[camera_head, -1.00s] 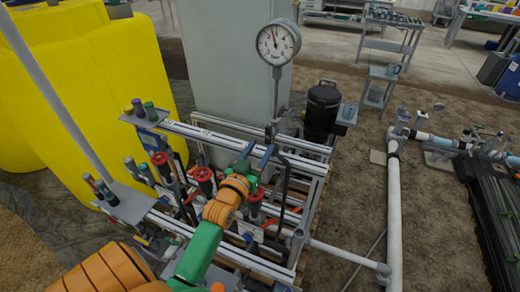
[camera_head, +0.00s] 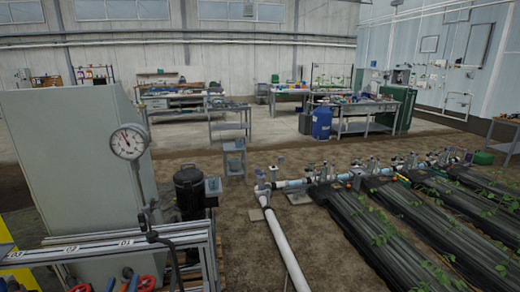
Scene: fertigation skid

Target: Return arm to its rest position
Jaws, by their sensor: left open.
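The rest of the left arm is below the frame. The tips show beside a red valve handle (camera_head: 146,284), under the front of the skid's pale rail (camera_head: 110,247). I cannot tell whether they touch anything. My right gripper is not in view.
A pressure gauge (camera_head: 128,142) stands before a grey cabinet (camera_head: 60,150). A black canister (camera_head: 189,190) is right of it. A white pipe (camera_head: 284,245) runs along the soil. Black-covered plant beds (camera_head: 370,235) lie at the right; workbenches (camera_head: 365,108) stand behind.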

